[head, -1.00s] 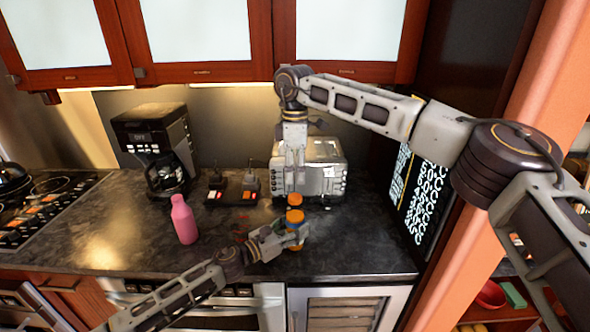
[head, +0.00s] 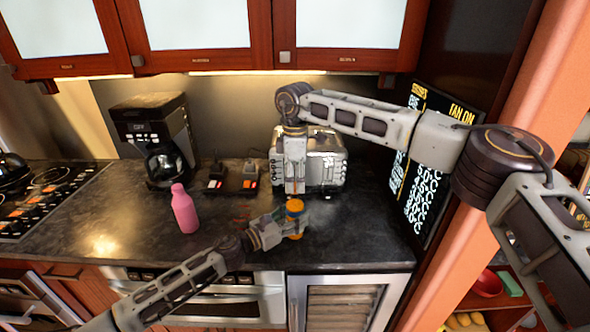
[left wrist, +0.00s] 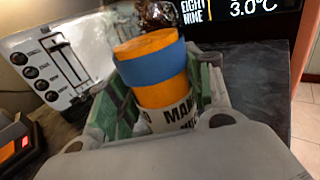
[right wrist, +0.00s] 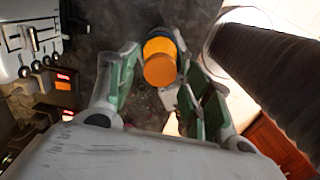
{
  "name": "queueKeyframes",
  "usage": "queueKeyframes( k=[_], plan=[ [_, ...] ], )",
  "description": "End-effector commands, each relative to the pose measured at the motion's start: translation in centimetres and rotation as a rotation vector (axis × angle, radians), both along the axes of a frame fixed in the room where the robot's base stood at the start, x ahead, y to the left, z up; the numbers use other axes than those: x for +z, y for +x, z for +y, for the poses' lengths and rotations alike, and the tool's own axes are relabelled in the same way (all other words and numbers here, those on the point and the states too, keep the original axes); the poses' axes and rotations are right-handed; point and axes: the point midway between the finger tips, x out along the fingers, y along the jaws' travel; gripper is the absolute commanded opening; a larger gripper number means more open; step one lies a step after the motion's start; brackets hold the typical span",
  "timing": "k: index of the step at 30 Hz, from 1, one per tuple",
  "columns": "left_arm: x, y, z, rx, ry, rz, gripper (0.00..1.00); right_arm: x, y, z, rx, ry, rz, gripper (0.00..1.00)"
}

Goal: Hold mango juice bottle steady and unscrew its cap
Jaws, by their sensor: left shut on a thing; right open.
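The mango juice bottle (head: 295,222) stands upright over the counter, small in the head view. Its orange cap (head: 295,206) is on top. In the left wrist view, a blue band (left wrist: 152,64) and an orange part show beneath the cap (left wrist: 146,44), above a white label with black letters. My left gripper (head: 290,228) is shut on the bottle from the side; its green-lined fingers flank it. My right gripper (head: 295,192) points down from above. In the right wrist view its fingers are open, with the cap (right wrist: 160,68) between or just beyond the tips. Contact cannot be told.
A pink bottle (head: 184,210) stands on the dark counter (head: 110,230) to the left. A silver toaster (head: 322,165) stands behind my right gripper. A coffee maker (head: 150,140) is at the back left, with small devices (head: 232,180) between. A dark display panel (head: 428,175) is at the right.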

Motion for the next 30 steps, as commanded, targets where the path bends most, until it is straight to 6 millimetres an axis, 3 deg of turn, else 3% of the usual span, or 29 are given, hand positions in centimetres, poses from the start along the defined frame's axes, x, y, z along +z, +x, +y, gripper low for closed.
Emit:
queueKeyframes(
  k=[6, 17, 28, 30],
  plan=[
    [0.0, 0.0, 0.0, 0.001, 0.000, 0.000, 0.00, -1.3, 0.0, 0.0, 0.000, 0.001, 0.000, 0.51],
    [0.0, 0.0, 0.0, 0.000, 0.000, 0.000, 0.00, -1.5, 0.0, 0.0, 0.000, 0.000, -0.001, 0.49],
    [0.0, 0.0, 0.0, 0.000, 0.000, 0.000, 0.00, -1.5, 0.0, 0.0, 0.000, 0.001, -0.001, 0.02],
    [0.0, 0.0, 0.0, 0.000, 0.001, -0.001, 0.00, -1.5, 0.0, 0.0, 0.001, 0.001, -0.001, 0.01]
  ],
)
